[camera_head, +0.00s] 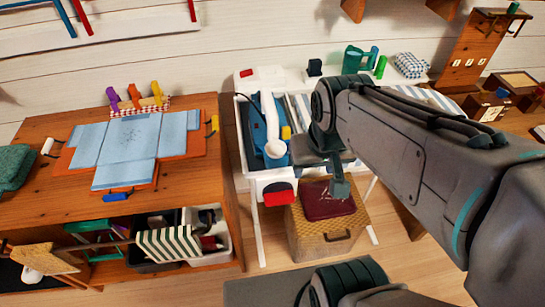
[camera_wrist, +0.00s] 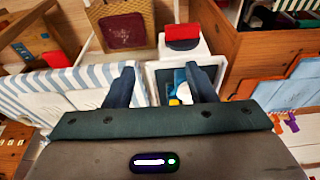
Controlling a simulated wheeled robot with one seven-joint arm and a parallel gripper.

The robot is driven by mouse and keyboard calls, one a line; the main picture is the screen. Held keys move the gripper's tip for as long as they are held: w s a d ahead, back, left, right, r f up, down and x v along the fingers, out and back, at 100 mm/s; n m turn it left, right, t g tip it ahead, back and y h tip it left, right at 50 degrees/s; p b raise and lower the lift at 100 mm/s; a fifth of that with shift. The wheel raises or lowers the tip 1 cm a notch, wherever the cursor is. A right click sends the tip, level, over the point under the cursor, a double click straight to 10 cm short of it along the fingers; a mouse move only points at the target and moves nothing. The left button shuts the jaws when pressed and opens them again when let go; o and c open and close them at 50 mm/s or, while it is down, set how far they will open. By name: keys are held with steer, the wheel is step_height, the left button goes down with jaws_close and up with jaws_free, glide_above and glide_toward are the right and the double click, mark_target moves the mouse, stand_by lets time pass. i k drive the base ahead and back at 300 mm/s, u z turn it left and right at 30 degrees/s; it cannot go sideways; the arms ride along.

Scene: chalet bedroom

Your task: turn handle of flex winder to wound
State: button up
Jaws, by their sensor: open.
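I cannot tell for sure which thing is the flex winder. A white long-necked part with a round end (camera_head: 272,130) stands over a blue item in a white open-topped unit (camera_head: 243,135); it may be the winder's handle. Part of the white and yellow contents (camera_wrist: 184,92) shows between my fingers in the wrist view. A red and black piece (camera_head: 280,193) is on the front of the unit, also seen in the wrist view (camera_wrist: 183,36). My gripper (camera_head: 334,170) is open and empty, right of the unit's front; it shows in the wrist view too (camera_wrist: 160,85).
A wicker box (camera_head: 320,232) with a dark red item (camera_head: 328,200) stands below my gripper. A wooden cabinet (camera_head: 45,128) with blue sheets stands left. A striped cloth surface (camera_wrist: 65,95) lies beside the unit.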

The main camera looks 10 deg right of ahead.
mark_target(278, 192)
steer(key=u, duration=0.95)
steer(key=k, duration=1.05)
steer(key=z, duration=0.9)
